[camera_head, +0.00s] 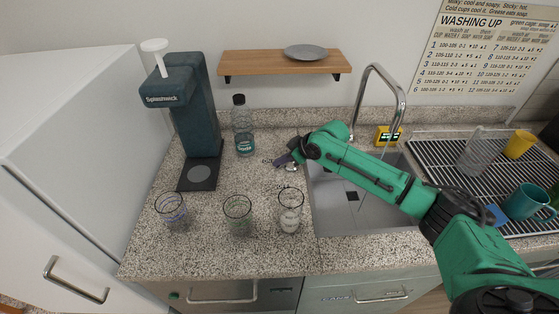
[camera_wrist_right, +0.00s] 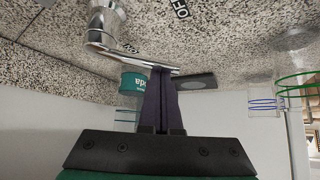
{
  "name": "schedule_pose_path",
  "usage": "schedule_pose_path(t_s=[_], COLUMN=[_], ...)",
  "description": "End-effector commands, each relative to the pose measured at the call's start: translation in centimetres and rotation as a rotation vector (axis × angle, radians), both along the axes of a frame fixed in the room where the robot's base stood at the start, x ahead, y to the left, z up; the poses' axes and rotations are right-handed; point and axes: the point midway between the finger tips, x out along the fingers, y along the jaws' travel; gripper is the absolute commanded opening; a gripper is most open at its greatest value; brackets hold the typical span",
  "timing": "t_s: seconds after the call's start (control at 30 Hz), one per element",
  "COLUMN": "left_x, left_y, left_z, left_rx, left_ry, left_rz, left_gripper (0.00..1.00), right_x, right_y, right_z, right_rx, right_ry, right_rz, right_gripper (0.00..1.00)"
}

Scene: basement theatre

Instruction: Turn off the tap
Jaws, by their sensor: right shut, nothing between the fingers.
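The chrome tap's arched spout (camera_head: 374,72) stands behind the sink (camera_head: 345,215); a thin pale streak hangs below its outlet. In the right wrist view the tap's chrome base (camera_wrist_right: 106,22) and flat lever (camera_wrist_right: 122,54) show close up, beside an "OFF" mark (camera_wrist_right: 180,8) on the counter. My right gripper (camera_head: 282,160) reaches left across the sink, just over the counter. Its dark purple fingers (camera_wrist_right: 160,76) are shut and empty, with their tips at the lever's end. I cannot tell whether they touch it. My left gripper is out of view.
A bottle (camera_head: 243,132) and a dark drinks machine (camera_head: 203,118) stand left of the gripper. Three glasses line the front counter, the nearest glass (camera_head: 290,211) beside the sink. A dish rack (camera_head: 447,163) lies right. A shelf (camera_head: 284,62) hangs above.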

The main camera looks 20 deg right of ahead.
Motion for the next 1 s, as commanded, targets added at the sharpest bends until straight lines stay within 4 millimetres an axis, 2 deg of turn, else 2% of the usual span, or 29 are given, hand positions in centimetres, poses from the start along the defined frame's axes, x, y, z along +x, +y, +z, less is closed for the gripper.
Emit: schedule_pose_path(t_s=[0.27,0.57,1.0], left_x=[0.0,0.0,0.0], left_y=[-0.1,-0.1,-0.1], left_z=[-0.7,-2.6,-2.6], left_rx=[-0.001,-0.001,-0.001], left_ry=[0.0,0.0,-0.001], left_rz=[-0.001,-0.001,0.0], left_gripper=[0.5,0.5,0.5], right_x=[-0.5,-1.4,-2.2], right_y=[-0.6,-1.9,-3.4], right_z=[-0.1,-0.2,0.0], right_rx=[0.001,0.003,-0.001], right_ry=[-0.001,0.0,-0.001], right_rz=[0.098,0.316,0.31], right_gripper=[0.0,0.0,0.0])
